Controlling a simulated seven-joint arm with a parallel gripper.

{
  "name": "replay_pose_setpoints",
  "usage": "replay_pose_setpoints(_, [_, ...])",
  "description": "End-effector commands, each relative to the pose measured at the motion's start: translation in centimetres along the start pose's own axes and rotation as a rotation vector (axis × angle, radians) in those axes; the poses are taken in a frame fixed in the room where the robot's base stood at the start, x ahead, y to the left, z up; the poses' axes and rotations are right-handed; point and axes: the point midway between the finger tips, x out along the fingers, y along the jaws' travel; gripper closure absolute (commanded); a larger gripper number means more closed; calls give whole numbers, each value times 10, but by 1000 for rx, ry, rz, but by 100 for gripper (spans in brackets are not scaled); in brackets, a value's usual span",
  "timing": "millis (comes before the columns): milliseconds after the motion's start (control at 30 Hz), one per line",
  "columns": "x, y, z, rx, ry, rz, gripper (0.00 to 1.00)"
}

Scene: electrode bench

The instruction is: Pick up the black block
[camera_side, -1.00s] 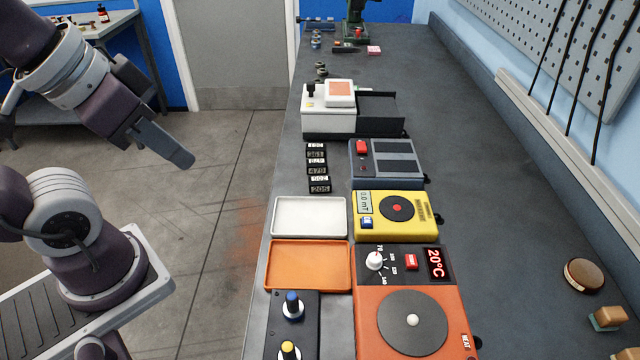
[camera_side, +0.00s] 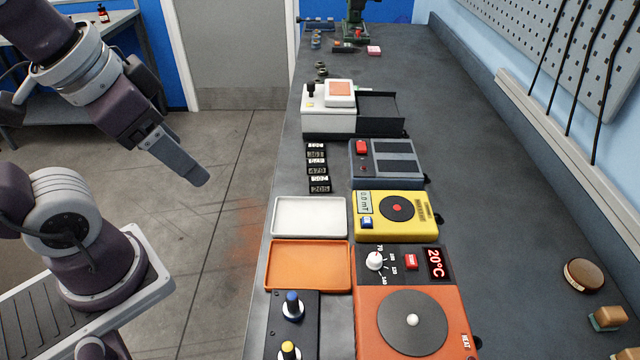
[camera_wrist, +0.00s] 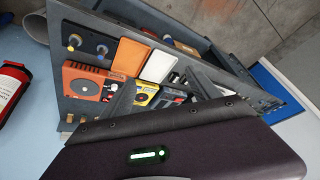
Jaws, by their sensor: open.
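Several small black blocks (camera_side: 317,170) with numbered faces stand in a column near the bench's left edge in the side view, left of the grey device; some faces show white labels. I cannot tell which one is the task's block. My gripper (camera_side: 200,178) hangs empty over the floor, left of the bench and well apart from the blocks. In the wrist view its two dark fingers (camera_wrist: 163,88) stand apart, with the bench far beyond them. The blocks are too small there to make out surely.
A white tray (camera_side: 310,217) and an orange tray (camera_side: 308,265) lie nearer than the blocks. A yellow meter device (camera_side: 430,222), a grey device (camera_side: 405,176) and an orange hotplate (camera_side: 375,335) stand to the right. A white instrument (camera_side: 328,124) stands behind the blocks.

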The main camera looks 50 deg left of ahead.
Motion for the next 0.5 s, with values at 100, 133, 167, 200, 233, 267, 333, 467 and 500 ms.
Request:
replay_pose_setpoints(100, [30,-18,-8,273,-203,-97,29])
replay_pose_setpoints(133, [40,-24,-12,368,-261,-132,29])
replay_pose_setpoints(167, [50,-29,-17,464,-315,-167,29])
replay_pose_setpoints(200, [64,-36,-25,595,-385,-214,29])
replay_pose_setpoints(233, [76,-40,-32,694,-433,-250,29])
replay_pose_setpoints(267, [88,-43,-38,796,-479,-287,29])
replay_pose_setpoints(333, [118,-45,-57,1040,-576,-375,29])
replay_pose_setpoints(467, [184,-31,-91,1504,-710,-548,29])
replay_pose_setpoints(500, [204,-23,-100,1638,-738,-599,29])
